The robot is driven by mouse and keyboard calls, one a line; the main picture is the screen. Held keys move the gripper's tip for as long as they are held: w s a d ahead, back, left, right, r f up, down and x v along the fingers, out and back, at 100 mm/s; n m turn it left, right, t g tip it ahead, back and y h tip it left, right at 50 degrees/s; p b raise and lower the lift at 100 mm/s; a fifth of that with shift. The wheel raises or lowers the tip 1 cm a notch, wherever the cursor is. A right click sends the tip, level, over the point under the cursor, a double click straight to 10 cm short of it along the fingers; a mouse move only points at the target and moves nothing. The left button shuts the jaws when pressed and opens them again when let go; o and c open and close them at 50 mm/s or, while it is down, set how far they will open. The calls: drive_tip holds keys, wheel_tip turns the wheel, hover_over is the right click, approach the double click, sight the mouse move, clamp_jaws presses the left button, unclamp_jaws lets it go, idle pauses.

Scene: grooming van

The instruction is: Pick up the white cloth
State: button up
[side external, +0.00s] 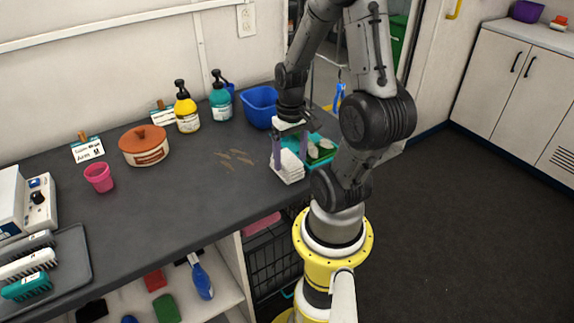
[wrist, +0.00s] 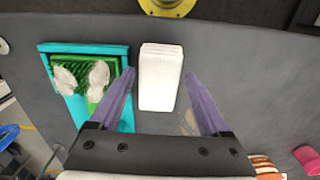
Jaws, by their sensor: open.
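The white cloth (side external: 288,168) is a folded, layered stack lying on the dark counter near its front edge. In the wrist view the white cloth (wrist: 160,62) lies between the two purple fingers, with a gap on each side. My gripper (side external: 289,152) is open and points down over the cloth. It also shows in the wrist view (wrist: 160,78), with nothing held. I cannot tell how far the fingertips are above the counter.
A teal tray (wrist: 48,47) with a green brush and pale fluffy tufts stands close beside the cloth. A blue bin (side external: 260,104) is behind. A lidded pot (side external: 144,152), pump bottles (side external: 187,115) and a pink cup (side external: 99,178) stand left. The counter (side external: 185,205) between is mostly clear.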

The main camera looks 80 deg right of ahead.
drive_tip(key=shift+f, duration=1.2)
drive_tip(key=c, duration=1)
